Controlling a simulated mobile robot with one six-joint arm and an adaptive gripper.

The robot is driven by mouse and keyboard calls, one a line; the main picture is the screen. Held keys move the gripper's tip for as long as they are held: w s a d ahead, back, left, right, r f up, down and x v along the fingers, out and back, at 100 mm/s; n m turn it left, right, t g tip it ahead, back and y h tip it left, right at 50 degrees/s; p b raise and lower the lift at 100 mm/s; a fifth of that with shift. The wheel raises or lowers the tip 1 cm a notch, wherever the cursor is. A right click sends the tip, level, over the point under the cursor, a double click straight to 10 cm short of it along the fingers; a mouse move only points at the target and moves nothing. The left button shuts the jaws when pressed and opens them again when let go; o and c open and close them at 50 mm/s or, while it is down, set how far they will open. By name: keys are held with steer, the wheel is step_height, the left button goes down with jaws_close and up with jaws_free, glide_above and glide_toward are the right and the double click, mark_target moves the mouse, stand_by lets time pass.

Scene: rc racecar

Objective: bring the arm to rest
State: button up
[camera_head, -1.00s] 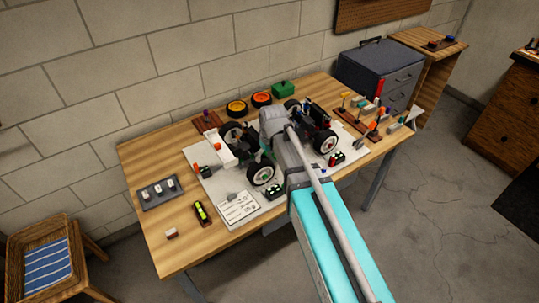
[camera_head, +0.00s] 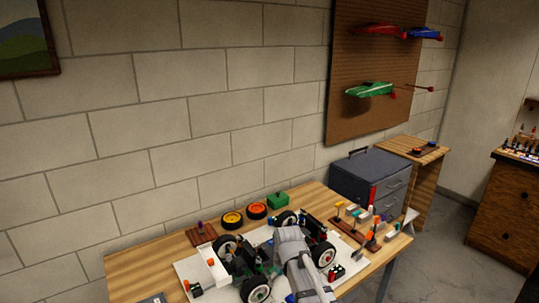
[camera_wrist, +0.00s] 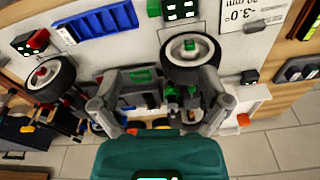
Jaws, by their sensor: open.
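My arm (camera_head: 293,262) reaches over the RC car chassis from the near side in the head view, and hides its middle. My gripper (camera_wrist: 160,112) is open in the wrist view, its two grey fingers spread apart with nothing clearly held between them. In the head view the car's front-left wheel (camera_head: 256,290) and right wheel (camera_head: 323,254) show on either side of my arm. Whether the fingers touch the car I cannot tell.
A grey toolbox (camera_head: 360,182) stands at the right. A pegboard (camera_head: 365,60) hangs on the wall behind.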

steer(key=s+d+m+g, duration=0.1)
steer(key=s+d+m, duration=0.4)
steer(key=s+d, duration=0.4)
steer(key=d, duration=0.4)
steer(key=shift+s+h, duration=0.3)
steer(key=shift+s, duration=0.1)
